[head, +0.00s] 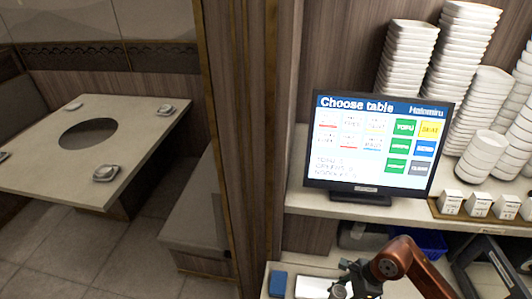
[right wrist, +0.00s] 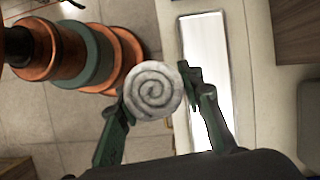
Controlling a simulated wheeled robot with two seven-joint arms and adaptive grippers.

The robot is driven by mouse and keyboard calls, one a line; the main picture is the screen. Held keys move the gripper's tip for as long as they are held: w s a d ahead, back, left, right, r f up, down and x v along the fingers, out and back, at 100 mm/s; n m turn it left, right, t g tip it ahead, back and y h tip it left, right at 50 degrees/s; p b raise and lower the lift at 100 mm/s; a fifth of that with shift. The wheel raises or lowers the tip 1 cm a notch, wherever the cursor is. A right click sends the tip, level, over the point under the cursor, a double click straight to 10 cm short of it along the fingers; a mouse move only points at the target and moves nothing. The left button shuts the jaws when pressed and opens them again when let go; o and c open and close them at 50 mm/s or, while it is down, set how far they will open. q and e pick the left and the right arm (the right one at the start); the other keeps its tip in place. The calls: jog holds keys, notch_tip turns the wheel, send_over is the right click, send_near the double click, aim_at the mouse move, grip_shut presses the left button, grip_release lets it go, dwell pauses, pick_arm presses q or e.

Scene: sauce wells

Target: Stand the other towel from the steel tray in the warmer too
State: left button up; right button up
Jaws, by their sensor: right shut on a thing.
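A rolled white towel (right wrist: 152,91) shows its spiral end in the right wrist view. It sits between the fingers of my right gripper (right wrist: 158,92), which is shut on it. The steel tray (right wrist: 205,60) lies below and to the right of the towel in that view; its visible part looks empty and bright. In the head view my right gripper (head: 355,285) is at the bottom edge, and the towel is not clear there. I cannot make out the warmer in either view. My left gripper is not in view.
A screen (head: 365,145) stands on the counter behind my right arm. Stacked white dishes (head: 405,70) and small white boxes (head: 478,205) stand at right. A blue block (head: 278,284) lies on the lower counter. A dining table (head: 60,165) is far left.

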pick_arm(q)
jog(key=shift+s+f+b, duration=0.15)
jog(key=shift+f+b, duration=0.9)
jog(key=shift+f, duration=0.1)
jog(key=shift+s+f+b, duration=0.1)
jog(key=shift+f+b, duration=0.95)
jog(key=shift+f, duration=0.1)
pick_arm(e)
jog(key=w+a+n+g+h, duration=0.3)
jog(key=w+n+g+h, duration=0.1)
jog(key=n, duration=1.5)
jog(key=shift+w+a+r+n+g, duration=0.3)
jog(key=shift+w+g, duration=0.3)
jog(key=shift+w, duration=0.3)
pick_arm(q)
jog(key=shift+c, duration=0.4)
